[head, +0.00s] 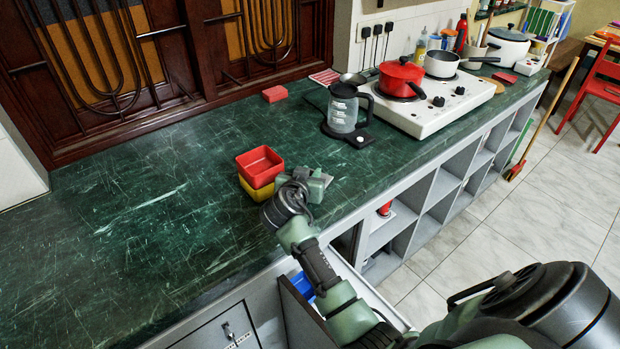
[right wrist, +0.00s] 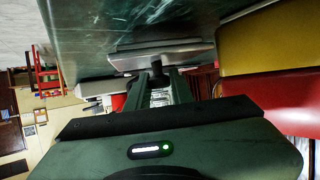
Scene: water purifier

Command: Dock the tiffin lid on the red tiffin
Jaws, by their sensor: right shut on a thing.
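The red tiffin (head: 260,165) is an open square box on top of a yellow tiffin (head: 257,190) on the green counter. Both show at the right of the right wrist view, where the red tiffin (right wrist: 270,97) appears below the yellow one. The grey tiffin lid (right wrist: 165,55) has a dark knob, and my right gripper (right wrist: 155,82) is shut on the knob. In the head view my right gripper (head: 307,182) is just right of the tiffins, largely hiding the lid. I cannot tell whether the lid touches the counter. My left gripper is not in view.
A glass kettle (head: 344,108) stands behind, with a white stove (head: 435,104) holding a red pot (head: 402,78) to its right. A red block (head: 275,94) lies near the wall. An open drawer below holds something blue (head: 303,286). The counter's left side is clear.

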